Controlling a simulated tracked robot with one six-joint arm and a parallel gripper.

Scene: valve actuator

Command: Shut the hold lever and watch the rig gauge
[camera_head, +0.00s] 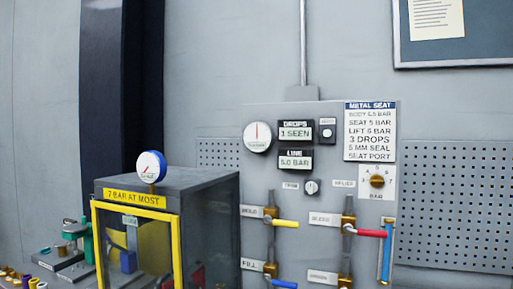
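The hold lever (286,223) is yellow and sticks out to the right, nearly level, from a brass valve (271,203) on the grey panel. The label beside it appears to read HOLD. A white round gauge (257,136) at the panel's upper left has its needle straight up. A blue-rimmed gauge (151,166) stands on the grey box, its needle pointing lower left. I cannot tell from the lettering which one is the rig gauge. The LINE display (295,160) reads 5.0 BAR. The DROPS display (295,131) reads 1 SEEN. My gripper is not in view.
A red lever (371,233) and a blue FILL lever (285,284) stick out nearby. A brass knob (377,181) sits at right above a blue tube (386,252). The yellow-framed box (208,215) stands left of the panel. Small parts crowd the bench at lower left.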

